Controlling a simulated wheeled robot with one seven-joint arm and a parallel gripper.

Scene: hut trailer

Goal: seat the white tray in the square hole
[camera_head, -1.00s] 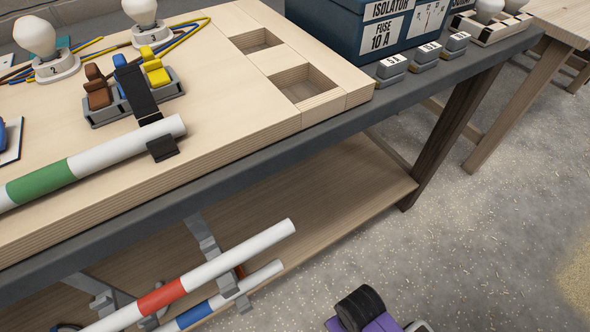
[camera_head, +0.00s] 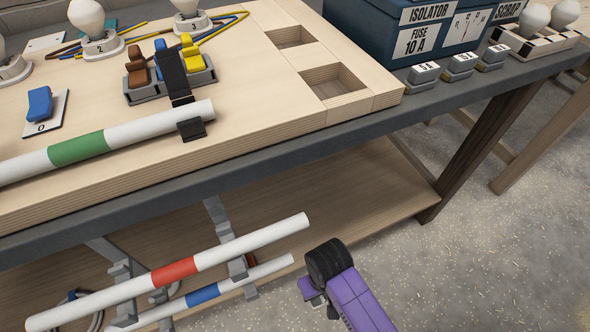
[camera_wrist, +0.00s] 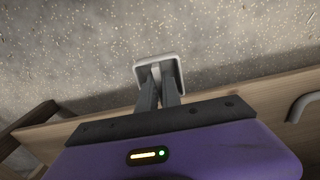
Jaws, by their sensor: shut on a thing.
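In the wrist view, my gripper (camera_wrist: 160,92) is shut on a small white tray (camera_wrist: 174,69) with rounded corners. The tray is held over the floor, clear of the bench. In the head view, my purple and black arm shows low, right of the lower shelf; the tray cannot be made out there. The wooden board (camera_head: 240,95) on the bench has two empty square-looking recesses near its right end: a nearer one (camera_head: 333,84) and a farther one (camera_head: 290,38). The tray is below and apart from both.
A blue isolator box (camera_head: 370,35) stands right of the recesses, with several grey labelled blocks (camera_head: 424,73) before it. A white tube with a green band (camera_head: 130,132) lies along the board's front. More tubes (camera_head: 240,245) rest in brackets below the bench edge (camera_head: 290,145), near my arm.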

